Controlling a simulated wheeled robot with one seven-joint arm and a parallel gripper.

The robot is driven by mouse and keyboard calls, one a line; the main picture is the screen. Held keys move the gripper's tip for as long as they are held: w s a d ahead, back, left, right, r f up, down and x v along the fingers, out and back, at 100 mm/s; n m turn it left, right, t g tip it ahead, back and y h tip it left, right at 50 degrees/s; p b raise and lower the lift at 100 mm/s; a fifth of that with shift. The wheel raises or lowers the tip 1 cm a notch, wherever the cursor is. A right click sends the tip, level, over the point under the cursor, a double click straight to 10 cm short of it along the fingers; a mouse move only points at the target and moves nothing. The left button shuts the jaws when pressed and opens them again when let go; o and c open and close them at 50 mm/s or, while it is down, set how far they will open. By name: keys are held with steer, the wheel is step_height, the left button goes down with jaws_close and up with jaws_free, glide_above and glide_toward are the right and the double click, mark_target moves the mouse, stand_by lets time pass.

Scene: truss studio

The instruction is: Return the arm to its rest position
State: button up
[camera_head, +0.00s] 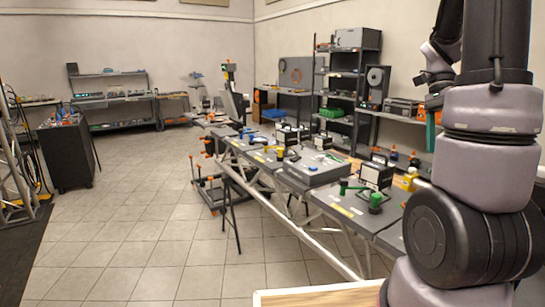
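My arm rises at the right edge of the view, folded upright, with thick grey and black links. My gripper (431,100) hangs at the upper left side of the arm, small and partly hidden by the links. A thin teal piece shows just below it, and I cannot tell whether it is held or lies behind. I cannot see the fingers well enough to tell open from shut.
A long truss-legged workbench (347,213) with tools and boxes runs beside the arm. Metal shelving (345,85) stands behind it. A dark cabinet (68,155) and a truss (15,165) stand at left. The tiled floor (140,225) between is clear.

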steer(key=s+a+r+n+t, duration=0.2)
steer(key=a+r+n+t, duration=0.3)
steer(key=a, duration=0.6)
steer(key=s+a+r+n+t, duration=0.1)
steer(key=a+r+n+t, duration=0.4)
steer(key=a, duration=0.5)
steer(key=shift+s+a+n+t+y, duration=0.4)
steer(key=shift+n+t, duration=0.6)
steer(key=shift+n, duration=0.2)
